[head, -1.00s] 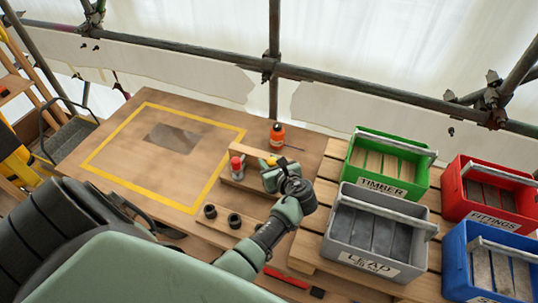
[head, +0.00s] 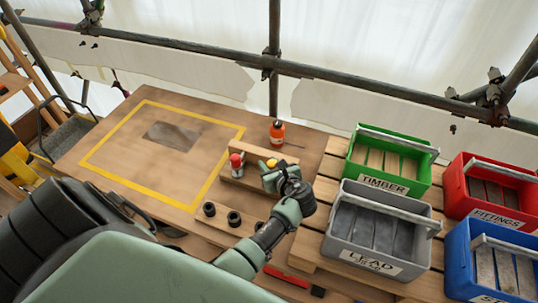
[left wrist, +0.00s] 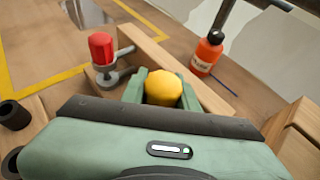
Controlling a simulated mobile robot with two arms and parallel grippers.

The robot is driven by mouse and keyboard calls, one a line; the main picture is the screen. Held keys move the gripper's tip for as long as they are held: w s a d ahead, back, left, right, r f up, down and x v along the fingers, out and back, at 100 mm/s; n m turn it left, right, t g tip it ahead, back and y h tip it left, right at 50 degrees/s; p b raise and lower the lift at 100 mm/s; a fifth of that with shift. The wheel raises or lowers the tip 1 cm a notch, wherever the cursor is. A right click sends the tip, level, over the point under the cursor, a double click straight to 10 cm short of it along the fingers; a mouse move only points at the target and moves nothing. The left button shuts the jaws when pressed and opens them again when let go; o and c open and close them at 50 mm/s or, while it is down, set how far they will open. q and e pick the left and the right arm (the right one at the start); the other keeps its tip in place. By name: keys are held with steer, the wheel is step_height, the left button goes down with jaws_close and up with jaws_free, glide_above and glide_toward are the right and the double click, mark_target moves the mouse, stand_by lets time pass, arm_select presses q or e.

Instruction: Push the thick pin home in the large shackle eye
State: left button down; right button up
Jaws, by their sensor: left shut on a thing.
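My left gripper (head: 270,174) is shut on the yellow-headed pin (left wrist: 163,88), beside the wooden rail at the right part of the bench. The yellow head (head: 272,163) shows just above the fingers in the head view. The gripper hides the pin's shank and any shackle eye beneath it, so I cannot tell how deep the pin sits. A red-headed pin (left wrist: 102,48) stands upright in a grey metal shackle (left wrist: 110,75) to the left, against the rail; the red head also shows in the head view (head: 236,160). My right gripper is not in view.
A wooden rail (left wrist: 180,50) runs behind the pins. An orange bottle (head: 277,133) stands beyond it. Black rings (head: 209,209) sit on a board in front. The lead crate (head: 376,237) and timber crate (head: 390,165) stand right. The yellow-framed area (head: 120,165) is mostly clear.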

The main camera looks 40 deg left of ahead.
arm_select(q)
steer(key=shift+f+b, duration=0.65)
steer(key=shift+f, duration=0.4)
steer(key=c, duration=1.3)
jaws_free()
steer(key=o, duration=0.3)
steer(key=shift+s, duration=0.2)
steer(key=shift+w+d, duration=0.1)
steer(key=shift+d, duration=0.05)
